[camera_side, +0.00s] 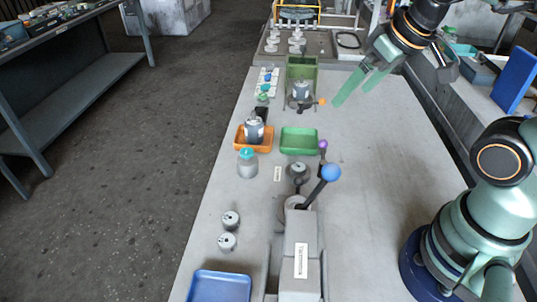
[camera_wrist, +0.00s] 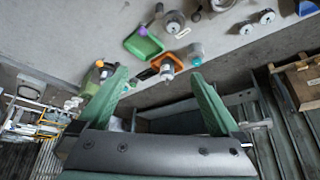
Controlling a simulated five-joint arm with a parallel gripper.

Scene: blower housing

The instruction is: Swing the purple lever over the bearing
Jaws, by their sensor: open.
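The purple lever shows as a purple knob (camera_side: 322,145) on a dark rod, standing beside the front right corner of the green tray. It also shows in the wrist view as a purple knob (camera_wrist: 142,31). A round grey fixture (camera_side: 298,169) with a dark centre sits just left of the lever, and I cannot tell surely if it is the bearing. My gripper (camera_side: 352,96) is open and empty, high over the bench, behind and right of the lever and well apart from it. Both fingers spread wide in the wrist view (camera_wrist: 159,78).
A press with a blue-knobbed handle (camera_side: 330,173) stands in front of the lever. The green tray (camera_side: 298,142) and orange tray (camera_side: 240,143) lie behind. An orange-knobbed lever (camera_side: 321,102) stands by a green fixture (camera_side: 301,68). The bench's right side is mostly clear.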

